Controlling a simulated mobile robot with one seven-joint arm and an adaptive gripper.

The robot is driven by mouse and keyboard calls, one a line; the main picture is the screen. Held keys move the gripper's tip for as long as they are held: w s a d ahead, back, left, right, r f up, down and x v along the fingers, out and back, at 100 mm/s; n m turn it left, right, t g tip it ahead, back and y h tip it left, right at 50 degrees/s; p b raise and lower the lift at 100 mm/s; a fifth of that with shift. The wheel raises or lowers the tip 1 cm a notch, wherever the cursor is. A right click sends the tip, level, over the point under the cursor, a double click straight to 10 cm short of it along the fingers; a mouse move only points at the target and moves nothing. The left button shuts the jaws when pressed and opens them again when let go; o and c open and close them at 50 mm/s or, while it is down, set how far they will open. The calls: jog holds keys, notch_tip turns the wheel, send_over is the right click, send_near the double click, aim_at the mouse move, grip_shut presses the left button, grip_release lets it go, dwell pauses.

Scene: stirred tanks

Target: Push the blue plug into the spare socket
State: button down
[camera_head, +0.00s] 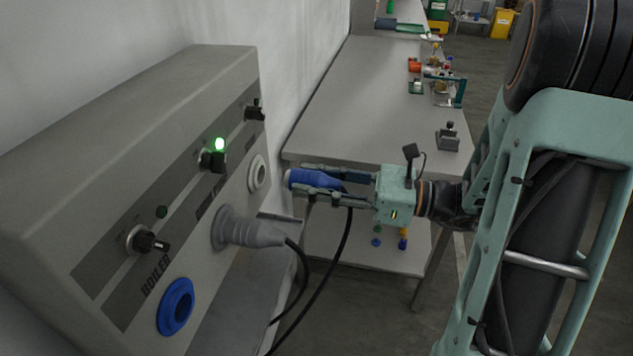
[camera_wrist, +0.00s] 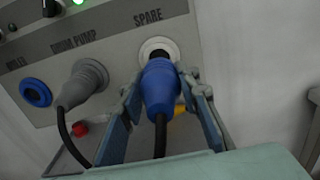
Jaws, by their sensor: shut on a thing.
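The blue plug (camera_head: 313,179) is held between the two fingers of my gripper (camera_head: 302,180), its front pointing left at the panel. The spare socket (camera_head: 257,173) is a white ring on the grey panel, and a gap shows between it and the plug in the head view. In the wrist view the blue plug (camera_wrist: 160,88) lies in front of the spare socket (camera_wrist: 153,44), under the SPARE label, and covers its lower part. My gripper (camera_wrist: 161,78) is shut on the plug's sides. A black cable hangs from the plug's rear.
A grey plug (camera_head: 245,231) sits in the neighbouring socket, with its cable hanging down. A blue socket (camera_head: 175,306) under BOILER is empty. A green lamp (camera_head: 219,144) glows above. A grey bench (camera_head: 355,90) with small items stands behind the gripper.

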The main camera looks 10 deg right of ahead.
jog(key=shift+x, duration=2.55)
jog(key=shift+r, duration=0.1)
dwell(0.4)
jog(key=shift+a+p, duration=0.1)
jog(key=shift+p, duration=0.2)
dwell(0.3)
jog(key=c, duration=1.4)
grip_release()
jog(key=v, duration=1.2)
jog(key=shift+a, duration=0.1)
